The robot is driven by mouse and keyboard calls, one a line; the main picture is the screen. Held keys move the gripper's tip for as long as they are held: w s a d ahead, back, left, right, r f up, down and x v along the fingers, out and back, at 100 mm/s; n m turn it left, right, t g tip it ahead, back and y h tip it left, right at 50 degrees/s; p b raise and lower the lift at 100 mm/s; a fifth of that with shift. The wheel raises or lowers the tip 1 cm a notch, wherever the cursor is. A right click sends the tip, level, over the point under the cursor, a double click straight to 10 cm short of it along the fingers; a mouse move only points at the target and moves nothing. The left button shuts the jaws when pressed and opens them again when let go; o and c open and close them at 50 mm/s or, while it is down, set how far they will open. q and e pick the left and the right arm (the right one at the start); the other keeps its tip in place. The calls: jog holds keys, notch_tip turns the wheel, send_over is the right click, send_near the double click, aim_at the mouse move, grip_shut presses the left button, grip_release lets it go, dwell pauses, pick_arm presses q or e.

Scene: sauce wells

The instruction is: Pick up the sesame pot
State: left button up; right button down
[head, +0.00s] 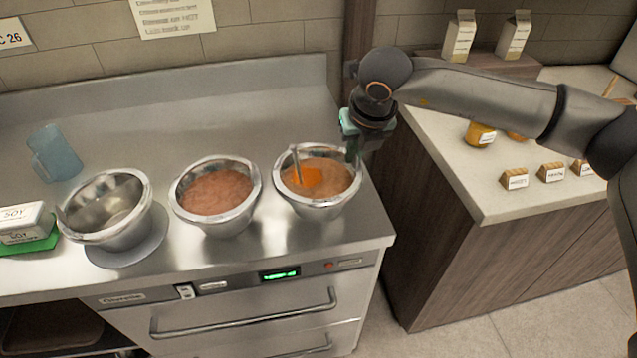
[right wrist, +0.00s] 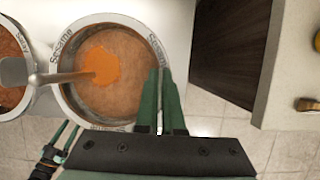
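The sesame pot (head: 321,208) is the rightmost steel pot on the counter, upright, full of brown sauce with an orange patch. Its rim reads "Sesame" in the right wrist view (right wrist: 62,45). A ladle (head: 296,160) stands in it. My right gripper (head: 352,150) is at the pot's right rim. In the right wrist view its green fingers (right wrist: 161,95) are close together, one inside and one outside the rim, and look shut on it. My left gripper (right wrist: 66,137) shows only in the right wrist view, low at left, open and empty.
A second sauce pot (head: 226,228) stands close left of the sesame pot. An empty pot (head: 128,235) is further left, with a blue jug (head: 55,155) behind it and a soy box (head: 22,219) beside it. A side counter (head: 480,195) stands to the right.

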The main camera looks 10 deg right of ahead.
dwell(0.4)
jog(key=shift+w+r, duration=0.1)
jog(key=shift+r, duration=0.1)
jog(key=shift+r, duration=0.55)
jog(key=shift+r+b, duration=0.5)
jog(key=shift+r, duration=0.4)
jog(key=s+d+r+b, duration=0.2)
jog(key=s+d+r, duration=0.6)
jog(key=s+r, duration=0.2)
jog(key=shift+s+d+b, duration=0.3)
jog(key=shift+s, duration=0.3)
jog(key=shift+f, duration=0.1)
